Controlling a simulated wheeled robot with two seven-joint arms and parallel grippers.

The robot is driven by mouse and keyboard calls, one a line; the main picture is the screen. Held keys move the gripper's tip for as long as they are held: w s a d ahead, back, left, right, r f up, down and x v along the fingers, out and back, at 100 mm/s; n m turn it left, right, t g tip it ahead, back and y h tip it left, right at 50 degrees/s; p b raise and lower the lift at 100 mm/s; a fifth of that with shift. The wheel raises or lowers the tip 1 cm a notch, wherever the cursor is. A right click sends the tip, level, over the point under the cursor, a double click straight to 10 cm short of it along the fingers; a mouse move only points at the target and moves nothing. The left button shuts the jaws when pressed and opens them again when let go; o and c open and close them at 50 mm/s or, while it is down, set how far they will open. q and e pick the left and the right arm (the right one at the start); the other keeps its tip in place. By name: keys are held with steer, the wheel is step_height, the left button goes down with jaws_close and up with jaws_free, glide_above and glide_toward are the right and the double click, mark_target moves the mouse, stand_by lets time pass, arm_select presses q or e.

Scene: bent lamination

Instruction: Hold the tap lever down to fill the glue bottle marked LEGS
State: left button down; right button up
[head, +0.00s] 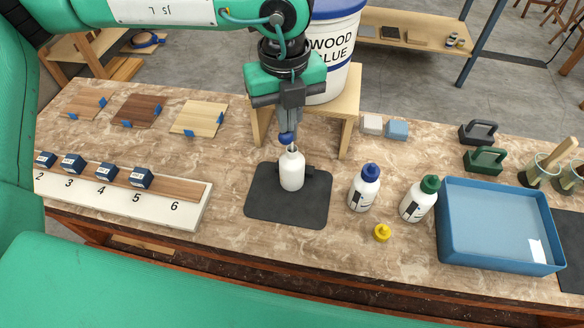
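A white bottle (291,172) without a cap stands upright on a dark mat (262,205), under the tap of the WOOD GLUE bucket (333,42). No marking is readable on its visible side. My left gripper (288,128) points down in front of the bucket, its fingers close together. Its tips are at or just above a blue knob (286,138), which looks like the tap lever's end; I cannot tell whether they touch. The gripper hides most of the tap. A loose yellow cap (382,233) lies on the bench. My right gripper is out of view.
The bucket sits on a wooden stand (349,112). A blue-capped bottle (364,188) and a green-capped bottle (419,199) stand right of the mat, beside a blue tray (497,258). A numbered white board (192,217) with dark blocks lies left. Bench between board and mat is clear.

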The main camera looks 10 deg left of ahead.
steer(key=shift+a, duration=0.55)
arm_select(q)
step_height(320, 180, up, 8)
steer(key=p, duration=0.2)
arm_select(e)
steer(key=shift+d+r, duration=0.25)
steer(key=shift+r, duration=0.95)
